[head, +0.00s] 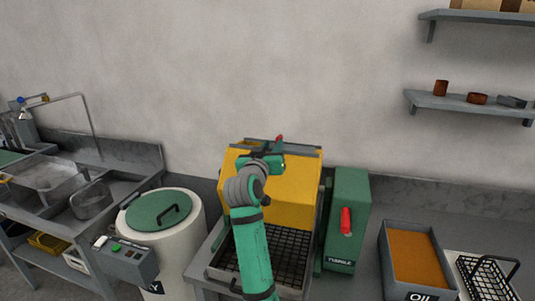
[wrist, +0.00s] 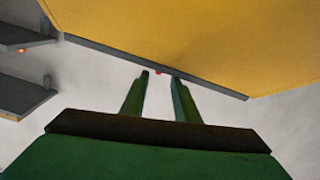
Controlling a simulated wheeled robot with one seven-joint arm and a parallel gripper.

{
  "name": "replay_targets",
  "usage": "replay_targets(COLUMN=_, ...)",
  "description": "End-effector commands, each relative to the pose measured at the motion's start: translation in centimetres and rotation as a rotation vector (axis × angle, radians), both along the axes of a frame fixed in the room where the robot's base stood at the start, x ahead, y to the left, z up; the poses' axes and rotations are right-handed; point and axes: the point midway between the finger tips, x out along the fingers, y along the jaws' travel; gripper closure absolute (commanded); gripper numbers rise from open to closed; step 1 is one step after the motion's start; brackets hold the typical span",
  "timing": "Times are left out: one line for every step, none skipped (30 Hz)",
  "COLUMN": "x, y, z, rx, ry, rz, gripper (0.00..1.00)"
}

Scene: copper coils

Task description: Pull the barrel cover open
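A large yellow box-shaped cover (head: 300,190) stands on the counter over a dark wire grid (head: 290,245). It fills the top of the wrist view (wrist: 190,35) with its dark lower edge showing. My gripper (head: 277,160) is at the top of the yellow cover, partly hidden by my wrist. In the wrist view my gripper's two green fingers (wrist: 159,76) are apart. A small red tip (wrist: 158,72) shows between them at the cover's edge. The red piece (head: 279,138) also shows just beyond my gripper in the head view. I cannot tell whether the fingers touch it.
A green box (head: 347,205) with a red lever (head: 346,221) stands right of the cover. A white barrel (head: 180,235) with a green lid (head: 159,209) stands left. An oil tray (head: 413,245) and wire basket (head: 488,277) lie right. Wall shelves (head: 470,103) are at upper right.

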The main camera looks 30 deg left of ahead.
Motion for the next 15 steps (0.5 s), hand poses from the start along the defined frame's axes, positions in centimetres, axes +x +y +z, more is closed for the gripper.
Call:
replay_targets(x=-1.0, y=-0.1, z=0.0, rx=0.001, ry=-0.001, rz=0.001, gripper=0.72)
replay_targets(x=-1.6, y=-0.3, z=0.0, rx=0.000, ry=-0.002, rz=0.001, gripper=0.72)
replay_targets(x=-2.3, y=-0.4, z=-0.1, rx=0.000, ry=-0.001, rz=0.001, gripper=0.72)
replay_targets(x=-2.7, y=-0.5, z=0.0, rx=-0.001, ry=-0.001, rz=0.001, gripper=0.72)
replay_targets(x=-3.2, y=-0.6, z=0.0, rx=0.000, ry=-0.001, rz=0.001, gripper=0.72)
replay_targets(x=-3.7, y=-0.7, z=-0.1, rx=-0.001, ry=0.000, rz=0.002, gripper=0.72)
replay_targets(x=-4.1, y=-0.7, z=-0.1, rx=0.000, ry=0.000, rz=0.002, gripper=0.72)
replay_targets(x=-4.4, y=-0.8, z=0.0, rx=0.000, ry=-0.001, rz=0.002, gripper=0.72)
replay_targets(x=-4.8, y=-0.9, z=-0.1, rx=0.000, ry=0.000, rz=0.002, gripper=0.72)
replay_targets(x=-5.0, y=-0.9, z=-0.1, rx=0.000, ry=0.000, rz=0.002, gripper=0.72)
replay_targets(x=-5.2, y=-1.0, z=0.0, rx=0.000, ry=0.000, rz=0.002, gripper=0.72)
replay_targets(x=-5.4, y=-1.0, z=0.0, rx=0.000, ry=0.001, rz=0.001, gripper=0.72)
replay_targets(x=-5.5, y=-1.0, z=0.0, rx=0.000, ry=0.001, rz=0.001, gripper=0.72)
replay_targets(x=-5.5, y=-1.1, z=0.0, rx=-0.001, ry=0.001, rz=0.001, gripper=0.72)
replay_targets(x=-5.6, y=-1.1, z=-0.1, rx=-0.001, ry=0.001, rz=0.001, gripper=0.72)
